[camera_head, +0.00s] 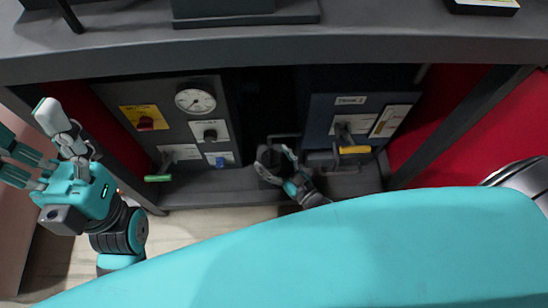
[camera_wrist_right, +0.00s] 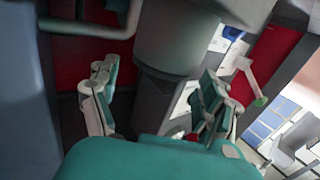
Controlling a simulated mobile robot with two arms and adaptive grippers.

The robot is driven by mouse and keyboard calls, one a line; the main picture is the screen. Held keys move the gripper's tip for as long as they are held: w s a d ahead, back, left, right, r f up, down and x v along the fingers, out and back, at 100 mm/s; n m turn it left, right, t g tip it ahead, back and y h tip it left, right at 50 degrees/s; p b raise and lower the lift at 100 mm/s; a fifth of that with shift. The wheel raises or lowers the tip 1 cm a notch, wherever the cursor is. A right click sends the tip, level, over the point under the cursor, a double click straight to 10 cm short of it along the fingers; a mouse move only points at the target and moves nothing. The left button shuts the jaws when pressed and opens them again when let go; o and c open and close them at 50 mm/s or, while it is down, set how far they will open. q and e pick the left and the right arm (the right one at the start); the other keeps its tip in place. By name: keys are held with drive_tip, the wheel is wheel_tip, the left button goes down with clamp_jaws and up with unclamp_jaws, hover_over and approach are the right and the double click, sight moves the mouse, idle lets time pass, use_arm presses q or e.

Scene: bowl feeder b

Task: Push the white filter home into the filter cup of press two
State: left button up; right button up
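My right gripper (camera_head: 275,163) is low in the gap between two panels in the head view. In the right wrist view its two fingers (camera_wrist_right: 155,92) stand wide apart, with nothing clearly clamped between them. A large grey cylinder (camera_wrist_right: 178,45) fills the space just beyond and between the fingers; contact cannot be told. The right blue panel (camera_head: 345,112) carries a small label that appears to read press 2. A dark block (camera_head: 325,158) sits under it, beside my right gripper. I cannot make out the white filter or the filter cup. My left gripper (camera_head: 42,147) is raised at the far left, open and empty.
The left grey panel (camera_head: 185,125) has a round gauge (camera_head: 195,99), a red knob on a yellow plate (camera_head: 145,120) and a green-ended lever (camera_head: 158,178). A yellow handle (camera_head: 355,149) sticks out from the right panel. A dark frame post (camera_head: 460,125) stands at the right.

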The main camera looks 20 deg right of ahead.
wheel_tip(320, 180, up, 10)
idle(0.7)
idle(0.8)
